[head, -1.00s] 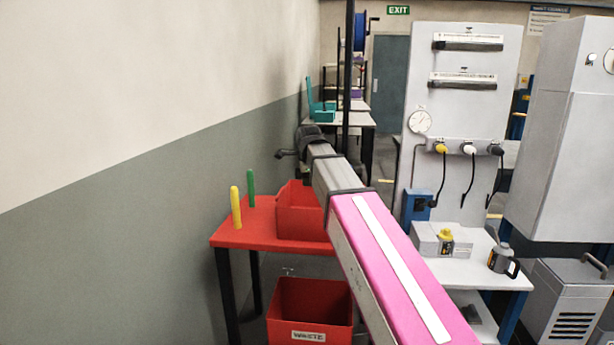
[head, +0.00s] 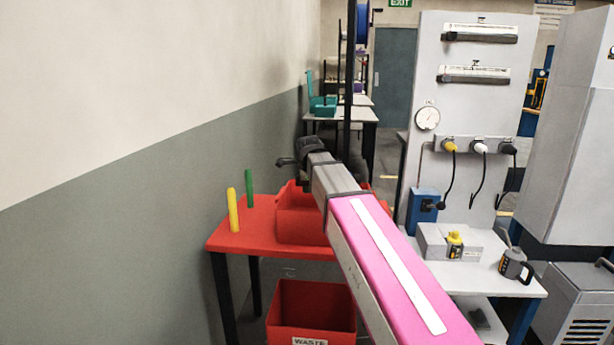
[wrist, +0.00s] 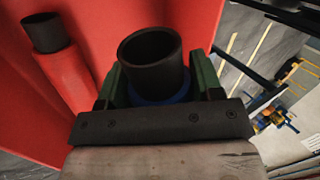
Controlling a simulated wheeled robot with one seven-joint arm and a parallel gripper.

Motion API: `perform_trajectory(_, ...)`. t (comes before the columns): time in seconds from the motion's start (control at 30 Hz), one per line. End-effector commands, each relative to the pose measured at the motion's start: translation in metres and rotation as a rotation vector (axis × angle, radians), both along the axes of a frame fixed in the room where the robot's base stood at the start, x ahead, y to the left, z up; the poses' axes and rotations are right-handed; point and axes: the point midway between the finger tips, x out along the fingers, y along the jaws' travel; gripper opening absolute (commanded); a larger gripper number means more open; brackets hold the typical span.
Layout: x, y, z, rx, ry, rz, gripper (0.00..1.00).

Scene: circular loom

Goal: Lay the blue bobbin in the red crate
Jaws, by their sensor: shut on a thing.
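My gripper (wrist: 160,82) is shut on the blue bobbin (wrist: 160,95), with green-padded fingers on both sides of it. The bobbin's dark, open tube end (wrist: 150,50) points away from the palm, and only a band of blue shows below it. In the head view the fingers and bobbin are hidden at the far end of my arm. The red crate (head: 298,228) stands on the red table (head: 235,238), partly covered by my arm. The wrist view has red surfaces behind the bobbin; I cannot tell which are crate and which are table.
A red cylinder with a dark end (wrist: 60,65) lies left of the bobbin in the wrist view. Yellow (head: 233,210) and green (head: 250,182) rods stand on the table's left side. A red waste bin (head: 310,300) is below. A white bench (head: 490,270) is at right.

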Motion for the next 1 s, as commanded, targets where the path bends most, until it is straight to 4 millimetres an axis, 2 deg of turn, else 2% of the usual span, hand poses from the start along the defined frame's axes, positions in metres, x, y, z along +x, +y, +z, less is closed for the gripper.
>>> perform_trajectory(0.7,0.000,0.000,-0.073,-0.001,0.001,0.000,0.03)
perform_trajectory(1.0,0.000,0.000,-0.089,0.000,-0.001,0.000,0.03)
